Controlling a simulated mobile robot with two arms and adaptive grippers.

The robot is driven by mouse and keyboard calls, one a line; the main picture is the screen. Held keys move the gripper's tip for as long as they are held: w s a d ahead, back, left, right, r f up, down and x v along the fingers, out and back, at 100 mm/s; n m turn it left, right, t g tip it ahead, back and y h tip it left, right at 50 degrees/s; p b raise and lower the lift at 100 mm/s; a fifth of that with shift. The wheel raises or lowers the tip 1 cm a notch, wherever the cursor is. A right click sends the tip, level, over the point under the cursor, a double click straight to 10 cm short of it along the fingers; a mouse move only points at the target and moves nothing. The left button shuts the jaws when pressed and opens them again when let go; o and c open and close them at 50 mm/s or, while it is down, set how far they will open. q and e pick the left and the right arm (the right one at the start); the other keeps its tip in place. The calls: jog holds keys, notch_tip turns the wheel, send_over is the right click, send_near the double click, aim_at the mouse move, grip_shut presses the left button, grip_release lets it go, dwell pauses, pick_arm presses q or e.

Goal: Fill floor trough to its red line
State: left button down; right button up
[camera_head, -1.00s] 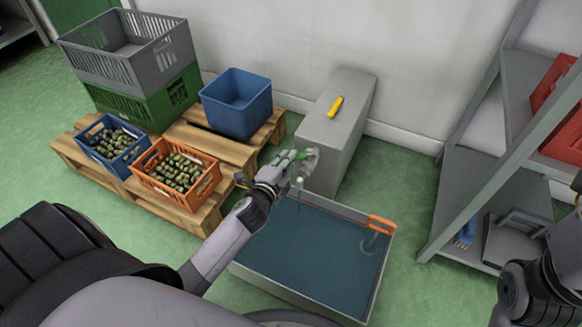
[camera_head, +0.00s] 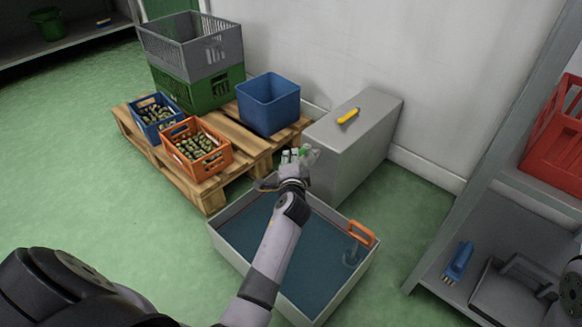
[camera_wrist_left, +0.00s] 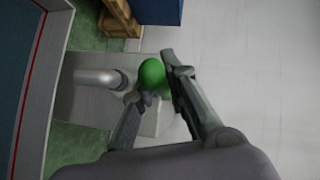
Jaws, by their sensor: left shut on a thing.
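The floor trough (camera_head: 226,248) is a low pale-grey box holding blue-grey water. My left arm crosses over it in the head view. In the left wrist view, the trough wall (camera_wrist_left: 48,70) stands at the left, with a red line (camera_wrist_left: 24,85) along its inner face. My left gripper (camera_head: 300,157) is at the tap beside the grey block (camera_head: 350,150). In the left wrist view, its fingers are shut on the tap's round green knob (camera_wrist_left: 152,72). A grey spout (camera_wrist_left: 97,78) points toward the trough. Any flow is hidden.
An orange-handled thing (camera_head: 361,234) hangs at the trough's right rim. Crates, including an orange olive crate (camera_head: 197,150) and a blue bin (camera_head: 268,104), stand on pallets (camera_head: 190,187) behind. A yellow tool (camera_head: 348,116) lies on the block. Shelving (camera_head: 480,215) stands right; green floor is free left.

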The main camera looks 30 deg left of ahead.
pick_arm(q)
jog(key=shift+s+f+g, duration=0.1)
jog(key=shift+f+g, duration=0.2)
jog(key=c, duration=1.6)
grip_release()
jog(key=shift+r, duration=0.1)
jog(key=shift+c, duration=0.2)
jog(key=shift+r, duration=0.1)
jog(key=shift+r, duration=0.1)
